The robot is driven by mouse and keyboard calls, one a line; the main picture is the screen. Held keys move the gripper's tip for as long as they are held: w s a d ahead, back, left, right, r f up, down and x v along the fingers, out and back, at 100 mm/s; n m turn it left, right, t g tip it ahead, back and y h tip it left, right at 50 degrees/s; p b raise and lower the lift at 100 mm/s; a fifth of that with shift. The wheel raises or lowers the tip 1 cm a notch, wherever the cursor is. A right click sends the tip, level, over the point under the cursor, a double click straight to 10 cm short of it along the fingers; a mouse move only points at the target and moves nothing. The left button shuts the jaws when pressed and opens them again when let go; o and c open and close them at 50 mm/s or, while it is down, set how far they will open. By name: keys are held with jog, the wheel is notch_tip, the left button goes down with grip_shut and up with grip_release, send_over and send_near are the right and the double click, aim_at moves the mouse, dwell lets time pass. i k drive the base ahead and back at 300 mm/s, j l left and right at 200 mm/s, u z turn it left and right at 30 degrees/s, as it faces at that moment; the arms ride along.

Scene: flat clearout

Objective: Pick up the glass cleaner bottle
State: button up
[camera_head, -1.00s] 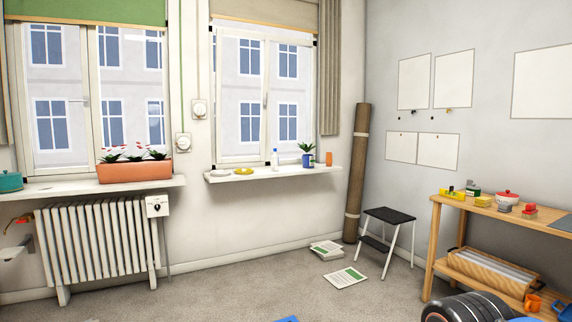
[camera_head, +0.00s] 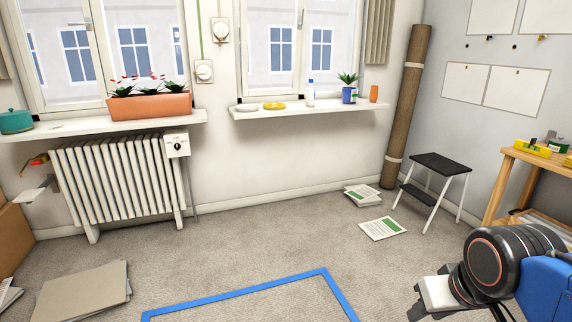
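A small white bottle with a blue cap (camera_head: 310,93), which looks like the glass cleaner, stands upright on the right windowsill (camera_head: 335,109). It is between a yellow dish and a potted plant. My arm shows at the lower right, far from the bottle. A pale block with grey plates at its end may be part of my gripper (camera_head: 437,293). I cannot make out fingertips or whether it is open.
A yellow dish (camera_head: 274,106), a blue plant pot (camera_head: 349,95) and an orange cup (camera_head: 374,93) share the sill. A step stool (camera_head: 440,164) and papers (camera_head: 383,228) stand right of the floor below. Blue tape (camera_head: 250,289) marks the open carpet.

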aim_at(310, 102)
jog(key=i, duration=3.55)
